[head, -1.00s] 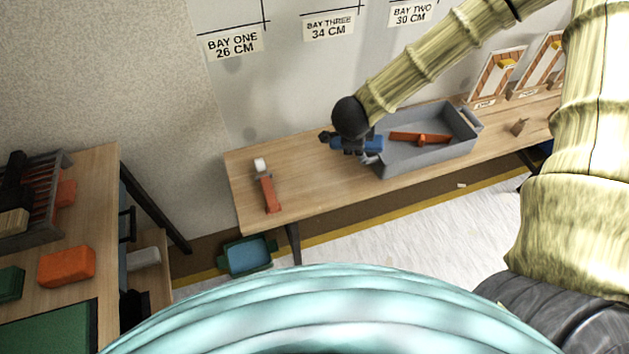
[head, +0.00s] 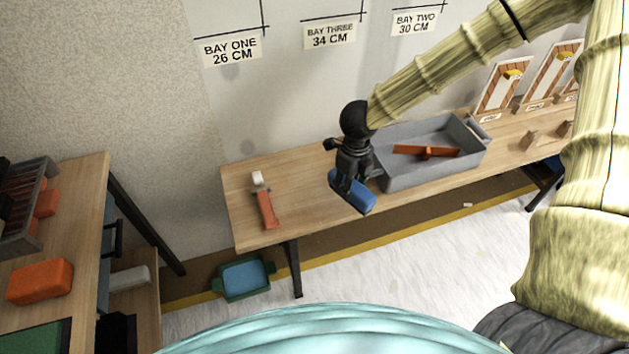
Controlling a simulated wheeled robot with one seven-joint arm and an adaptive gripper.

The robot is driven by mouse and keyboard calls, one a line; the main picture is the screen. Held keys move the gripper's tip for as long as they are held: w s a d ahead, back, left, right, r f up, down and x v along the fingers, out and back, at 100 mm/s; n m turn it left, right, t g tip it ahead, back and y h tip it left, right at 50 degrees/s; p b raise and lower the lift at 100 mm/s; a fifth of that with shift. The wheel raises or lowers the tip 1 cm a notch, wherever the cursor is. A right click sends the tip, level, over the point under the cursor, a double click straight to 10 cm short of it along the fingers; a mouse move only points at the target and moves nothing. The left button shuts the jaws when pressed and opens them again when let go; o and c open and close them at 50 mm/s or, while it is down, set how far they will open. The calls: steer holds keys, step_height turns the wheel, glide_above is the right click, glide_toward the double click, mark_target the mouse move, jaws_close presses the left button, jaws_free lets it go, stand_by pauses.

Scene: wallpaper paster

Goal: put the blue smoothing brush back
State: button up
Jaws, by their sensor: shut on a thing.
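My gripper (head: 349,187) is shut on the blue smoothing brush (head: 354,194). The brush is over the front part of the long wooden table, just left of the grey tray (head: 404,178). Its front end reaches to about the table's front edge in the picture. I cannot tell how high it is above the table top. The fingers hide part of the brush.
An orange-handled tool (head: 429,152) lies in the grey tray. Another orange-handled tool with a white end (head: 265,206) lies on the table at left. A blue-green bin (head: 244,278) stands on the floor. A second table (head: 75,215) with orange blocks is at left.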

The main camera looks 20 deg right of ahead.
steer(key=w+a, duration=0.4)
steer(key=w, duration=0.1)
steer(key=w+a+f, duration=0.1)
steer(key=w+a, duration=0.2)
steer(key=shift+w, duration=0.2)
steer(key=shift+w+a+f, duration=0.1)
steer(key=shift+w+f, duration=0.05)
steer(key=shift+w, duration=0.05)
steer(key=shift+f, duration=1.65)
steer(key=o, duration=1)
steer(key=shift+r, duration=0.1)
step_height(320, 180, up, 12)
steer(key=shift+f+p, duration=0.1)
steer(key=shift+p, duration=0.25)
steer(key=shift+s, duration=0.1)
